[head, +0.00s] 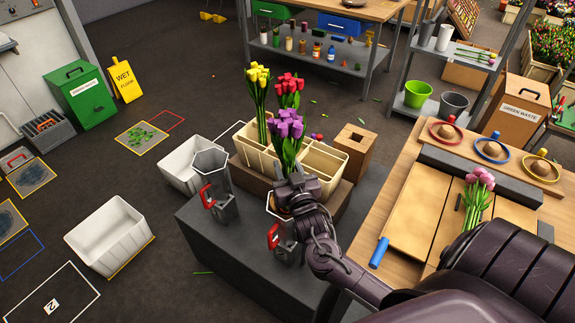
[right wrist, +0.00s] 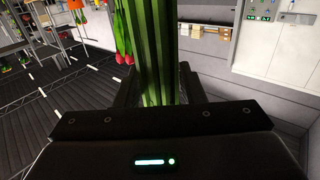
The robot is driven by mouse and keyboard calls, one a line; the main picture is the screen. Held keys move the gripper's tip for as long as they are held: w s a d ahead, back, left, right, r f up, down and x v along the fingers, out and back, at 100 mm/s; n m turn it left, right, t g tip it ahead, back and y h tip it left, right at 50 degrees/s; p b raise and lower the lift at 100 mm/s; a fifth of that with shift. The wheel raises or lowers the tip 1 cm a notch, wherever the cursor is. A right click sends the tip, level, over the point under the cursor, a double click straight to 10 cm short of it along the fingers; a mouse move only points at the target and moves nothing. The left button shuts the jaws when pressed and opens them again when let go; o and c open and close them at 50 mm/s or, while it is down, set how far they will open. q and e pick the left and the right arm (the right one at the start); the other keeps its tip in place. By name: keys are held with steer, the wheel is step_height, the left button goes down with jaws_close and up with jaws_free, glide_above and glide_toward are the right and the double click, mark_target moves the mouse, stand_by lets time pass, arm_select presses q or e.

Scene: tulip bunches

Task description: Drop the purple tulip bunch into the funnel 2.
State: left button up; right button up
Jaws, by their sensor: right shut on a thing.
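The purple tulip bunch (head: 286,125) stands upright in my right gripper (head: 293,178), blooms up. The right gripper is shut on its green stems, which also fill the gap between the fingers in the right wrist view (right wrist: 160,55). Two grey metal funnels with red handles stand on the dark grey table. One funnel (head: 213,162) is at the left; the other funnel (head: 288,250) is nearer, directly below my right gripper in the picture and partly hidden by it. I see no number on either funnel. The lower stem ends are hidden behind the gripper. My left gripper is out of view.
A cream divided crate (head: 325,165) behind the gripper holds yellow tulips (head: 258,90) and red tulips (head: 288,88). White bins (head: 110,235) stand left of the grey table (head: 210,245). A wooden bench with pink tulips (head: 479,185) is at the right.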

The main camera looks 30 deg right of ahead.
step_height(320, 180, down, 11)
steer(key=b, duration=0.7)
steer(key=shift+r, duration=0.2)
stand_by(0.4)
steer(key=o, duration=2.1)
steer(key=shift+s, duration=0.1)
steer(key=shift+p+v, duration=1.4)
steer(key=shift+v, duration=1.3)
steer(key=shift+p+v, duration=1.05)
steer(key=shift+v, duration=1.7)
